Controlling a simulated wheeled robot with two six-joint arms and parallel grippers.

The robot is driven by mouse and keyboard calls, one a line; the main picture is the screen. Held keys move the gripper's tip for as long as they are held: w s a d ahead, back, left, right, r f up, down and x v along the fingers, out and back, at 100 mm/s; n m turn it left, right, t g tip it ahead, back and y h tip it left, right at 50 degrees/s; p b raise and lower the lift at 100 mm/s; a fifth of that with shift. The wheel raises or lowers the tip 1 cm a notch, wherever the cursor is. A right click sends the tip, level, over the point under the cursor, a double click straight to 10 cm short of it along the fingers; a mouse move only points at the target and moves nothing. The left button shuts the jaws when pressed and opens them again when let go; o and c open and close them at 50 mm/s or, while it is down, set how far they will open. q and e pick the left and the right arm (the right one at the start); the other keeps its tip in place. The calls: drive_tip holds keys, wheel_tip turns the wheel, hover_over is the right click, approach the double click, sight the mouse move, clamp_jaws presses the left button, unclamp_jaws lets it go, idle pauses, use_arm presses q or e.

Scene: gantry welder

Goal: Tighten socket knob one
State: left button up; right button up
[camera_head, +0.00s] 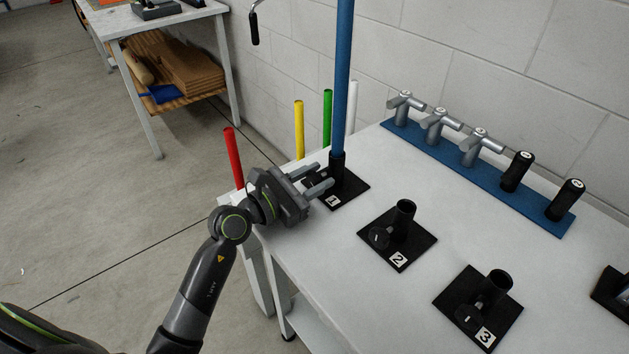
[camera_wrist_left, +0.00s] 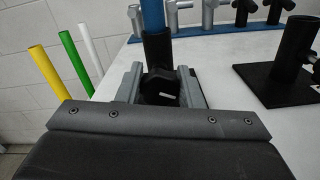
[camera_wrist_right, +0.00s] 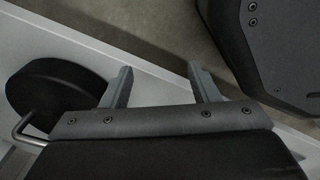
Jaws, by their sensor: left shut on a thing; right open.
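Socket 1 (camera_head: 348,190) is a black base with a short black tube, at the far left of the white table. A tall blue pole (camera_head: 343,80) stands upright in its tube. My left gripper (camera_head: 323,184) reaches in from the left at the tube's foot. In the left wrist view its fingers are shut on a black knob (camera_wrist_left: 160,88) on the near side of the tube. The knob is mostly hidden in the head view. My right gripper (camera_wrist_right: 160,85) is open and empty in the right wrist view.
Socket 2 (camera_head: 402,240) and socket 3 (camera_head: 480,302) stand empty on the table, each with a side knob. A blue rack (camera_head: 480,165) holds metal and black fittings behind. Red, yellow, green and white poles stand beyond the table's left edge. A black round thing (camera_wrist_right: 58,88) is beside my right gripper.

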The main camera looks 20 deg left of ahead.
use_arm(q)
drive_tip(key=shift+f+m+b, duration=0.1)
drive_tip(key=shift+m+b, duration=0.45)
drive_tip(key=shift+m, duration=0.55)
drive_tip(key=shift+m+b, duration=0.35)
drive_tip(key=shift+m, duration=0.25)
use_arm(e)
drive_tip(key=shift+w+d+f, duration=0.2)
drive_tip(key=shift+w+f, duration=0.4)
drive_tip(key=shift+w, duration=0.05)
drive_tip(key=shift+s+d, duration=0.15)
drive_tip(key=shift+s, duration=0.05)
use_arm(q)
drive_tip(key=o, duration=1)
drive_tip(key=shift+c, duration=0.2)
drive_tip(key=shift+s, duration=0.1)
use_arm(e)
drive_tip(key=shift+a, duration=0.2)
